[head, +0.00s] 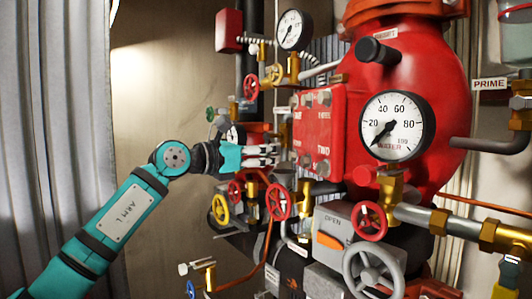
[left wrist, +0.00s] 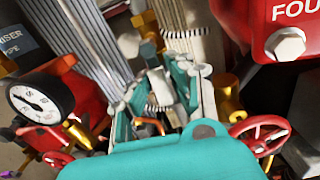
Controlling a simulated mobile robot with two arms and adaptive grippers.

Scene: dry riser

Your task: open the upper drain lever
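My left gripper (head: 274,155) reaches in from the left at mid-height, in front of the valve cluster beside the red box with raised lettering. In the left wrist view the left gripper (left wrist: 165,80) has its fingers spread. A pale grey, lever-like part (left wrist: 152,55) and some brass lie in or behind the gap; I cannot tell whether the fingers touch them. I cannot tell for sure which part is the upper drain lever. A small grey lever (head: 222,123) shows just above my left wrist. My right gripper is not recognisable in view.
A large red valve body with a gauge (head: 397,126) fills the right. A smaller gauge (left wrist: 40,102) is close on the left in the wrist view. The wall area at left is free.

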